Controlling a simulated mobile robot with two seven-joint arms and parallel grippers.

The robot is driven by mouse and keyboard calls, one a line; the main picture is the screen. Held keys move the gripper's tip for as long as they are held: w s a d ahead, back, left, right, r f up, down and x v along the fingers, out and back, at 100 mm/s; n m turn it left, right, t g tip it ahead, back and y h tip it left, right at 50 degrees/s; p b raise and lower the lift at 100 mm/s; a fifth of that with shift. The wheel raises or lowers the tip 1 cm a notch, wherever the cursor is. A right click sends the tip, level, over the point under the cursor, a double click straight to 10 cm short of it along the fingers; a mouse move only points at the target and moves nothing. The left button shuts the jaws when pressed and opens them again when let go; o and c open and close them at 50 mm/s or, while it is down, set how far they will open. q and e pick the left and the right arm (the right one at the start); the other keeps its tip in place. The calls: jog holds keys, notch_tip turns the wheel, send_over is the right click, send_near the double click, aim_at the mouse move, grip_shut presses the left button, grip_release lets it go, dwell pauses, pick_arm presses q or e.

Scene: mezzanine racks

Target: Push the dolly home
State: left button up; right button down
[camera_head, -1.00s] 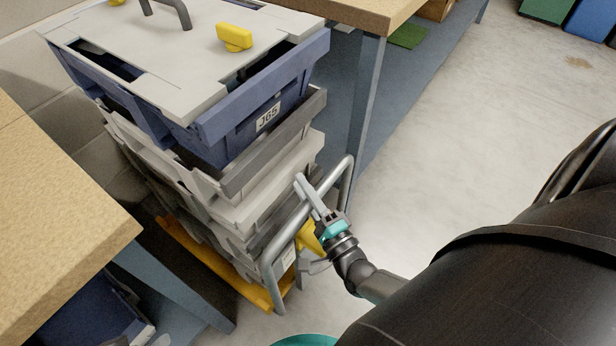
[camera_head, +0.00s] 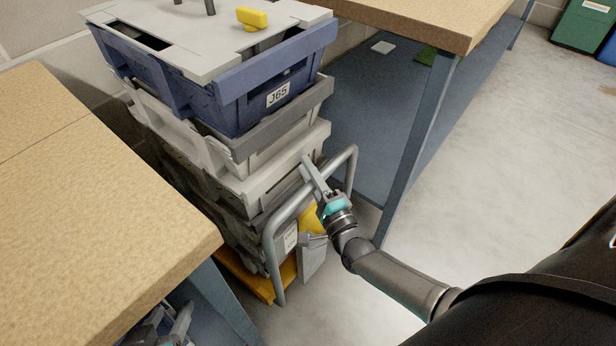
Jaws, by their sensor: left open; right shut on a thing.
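The dolly shows its yellow base (camera_head: 245,278) low in the gap between two benches, with a grey tubular push handle (camera_head: 272,262) at its near end. A stack of crates stands on it: a blue crate labelled J65 (camera_head: 235,105) on top, under a light grey lid (camera_head: 190,38), with several grey crates (camera_head: 265,180) below. My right gripper (camera_head: 312,177) is shut on the handle's top bar, its arm coming in from the right. The lower left of the dolly is hidden by the near bench. My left gripper is not in view.
A wooden-topped bench (camera_head: 90,190) stands close on the left, its corner near the handle. Another bench (camera_head: 430,15) with a blue-grey leg (camera_head: 415,150) stands to the right. The pale floor (camera_head: 520,180) on the right is open. A green bin (camera_head: 582,25) stands far right.

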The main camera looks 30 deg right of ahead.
jog(key=shift+w+a, duration=0.15)
jog(key=c, duration=0.6)
grip_release()
jog(key=s, duration=0.3)
jog(key=s+f+p, duration=0.1)
jog(key=s, duration=0.4)
jog(key=shift+s+f, duration=0.3)
jog(key=shift+f, duration=0.05)
pick_arm(q)
jog(key=s+a+g, duration=0.1)
jog(key=s+a+g+y, duration=0.1)
jog(key=shift+a, duration=0.4)
pick_arm(e)
jog(key=s, duration=0.4)
jog(key=s+f, duration=0.1)
jog(key=s, duration=0.1)
jog(key=shift+s, duration=0.15)
